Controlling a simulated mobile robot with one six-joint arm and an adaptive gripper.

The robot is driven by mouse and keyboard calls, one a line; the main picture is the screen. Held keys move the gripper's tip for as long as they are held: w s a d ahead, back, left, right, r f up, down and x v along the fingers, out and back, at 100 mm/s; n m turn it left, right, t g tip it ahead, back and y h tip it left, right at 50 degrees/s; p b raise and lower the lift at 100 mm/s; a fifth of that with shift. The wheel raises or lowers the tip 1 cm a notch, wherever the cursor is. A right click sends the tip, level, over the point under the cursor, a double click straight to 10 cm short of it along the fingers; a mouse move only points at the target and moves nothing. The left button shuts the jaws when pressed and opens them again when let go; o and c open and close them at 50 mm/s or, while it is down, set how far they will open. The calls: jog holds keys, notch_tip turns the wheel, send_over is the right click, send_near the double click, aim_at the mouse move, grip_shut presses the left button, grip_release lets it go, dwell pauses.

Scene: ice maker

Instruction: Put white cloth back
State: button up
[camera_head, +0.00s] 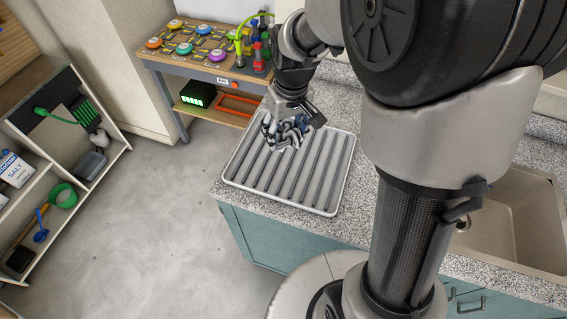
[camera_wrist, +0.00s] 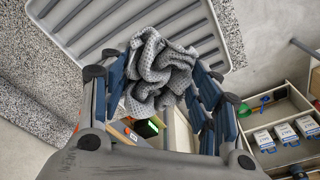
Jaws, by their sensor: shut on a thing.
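The white cloth (camera_head: 284,135) is a crumpled, waffle-textured bundle that looks light grey. My gripper (camera_head: 293,120) is shut on it and holds it over the back left part of the ribbed grey drying tray (camera_head: 328,207) on the counter. In the wrist view the cloth (camera_wrist: 158,68) is bunched between the two blue-padded fingers of my gripper (camera_wrist: 158,85), with the tray (camera_wrist: 100,42) behind it. I cannot tell whether the cloth touches the tray.
The speckled counter (camera_head: 345,95) carries the tray, and a sink (camera_head: 510,225) lies to the right. A wooden workbench (camera_head: 185,62) with coloured discs and bottles stands behind. A shelf unit (camera_head: 75,190) with a salt box (camera_head: 14,169) stands left. The floor between is clear.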

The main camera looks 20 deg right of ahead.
aim_at(284, 168)
notch_tip(284, 168, down, 13)
jog(key=b, duration=0.3)
jog(key=shift+f+b, duration=0.1)
jog(key=shift+b, duration=0.2)
jog(key=shift+f, duration=0.15)
jog(key=o, duration=0.9)
jog(key=shift+c, duration=0.2)
jog(key=r+p, duration=0.1)
jog(key=r, duration=0.3)
jog(key=s+r+p, duration=0.1)
jog(key=r, duration=0.3)
jog(key=r+p, duration=0.1)
jog(key=r, duration=0.3)
jog(key=shift+s+d+r+p, duration=0.2)
jog(key=shift+s+r+p, duration=0.1)
jog(key=shift+p, duration=0.1)
jog(key=s+r+m+t, duration=0.1)
jog(key=s+r, duration=0.5)
jog(key=s, duration=0.3)
jog(key=s+r+m+t, duration=0.1)
jog(key=s+r+t, duration=0.1)
jog(key=s+r, duration=0.5)
jog(key=s, duration=0.3)
jog(key=shift+s+a, duration=0.2)
jog(key=shift+s, duration=0.1)
